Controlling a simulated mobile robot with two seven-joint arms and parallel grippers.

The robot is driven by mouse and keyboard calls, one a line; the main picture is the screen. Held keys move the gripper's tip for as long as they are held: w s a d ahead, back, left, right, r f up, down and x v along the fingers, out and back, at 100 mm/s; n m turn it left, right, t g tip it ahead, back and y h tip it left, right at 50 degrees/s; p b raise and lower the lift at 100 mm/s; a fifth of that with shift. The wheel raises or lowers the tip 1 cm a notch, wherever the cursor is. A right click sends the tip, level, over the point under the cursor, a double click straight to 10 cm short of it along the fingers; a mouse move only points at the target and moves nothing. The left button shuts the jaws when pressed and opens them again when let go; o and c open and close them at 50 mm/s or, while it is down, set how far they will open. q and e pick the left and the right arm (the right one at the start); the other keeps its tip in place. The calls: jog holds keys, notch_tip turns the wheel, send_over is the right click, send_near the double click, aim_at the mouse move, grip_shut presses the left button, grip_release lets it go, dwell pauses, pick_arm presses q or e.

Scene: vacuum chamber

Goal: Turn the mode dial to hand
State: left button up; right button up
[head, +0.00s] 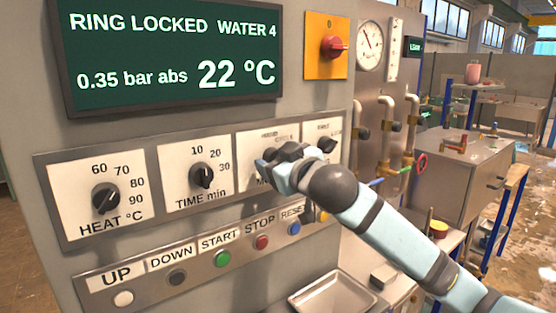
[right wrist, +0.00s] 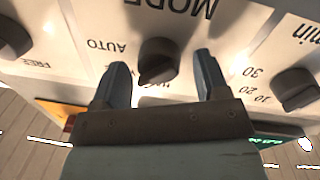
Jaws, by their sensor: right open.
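The mode dial (right wrist: 157,62) is a dark round knob on a white plate (right wrist: 225,48) lettered MODE, upside down in the right wrist view. An AUTO label shows beside it; another label is partly covered by my gripper, and I cannot tell the dial's setting for certain. My right gripper (right wrist: 160,80) is open, one finger on each side of the dial, with gaps visible between fingers and knob. In the head view my right gripper (head: 268,166) is in front of the mode plate (head: 254,148) and hides the dial. My left gripper is not in view.
The heat dial (head: 106,198) and time dial (head: 201,175) are to the left; another dial (head: 327,145) is close on the right. A button row (head: 222,258) runs below. A red switch (head: 333,47) and display (head: 175,50) are above. A metal tray (head: 330,295) is lower down.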

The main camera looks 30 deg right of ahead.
jog(key=c, duration=0.9)
jog(key=n+p, duration=0.3)
jog(key=n, duration=0.1)
jog(key=n+p, duration=0.2)
jog(key=n, duration=0.1)
jog(key=shift+a+f+n+y, duration=0.1)
jog(key=shift+n+y, duration=0.2)
jog(key=shift+n, duration=0.1)
jog(key=shift+f+n+t+p, duration=0.1)
jog(key=shift+n+t+p, duration=0.2)
jog(key=shift+n+p, duration=0.25)
jog(key=shift+n, duration=0.25)
jog(key=shift+f, duration=0.1)
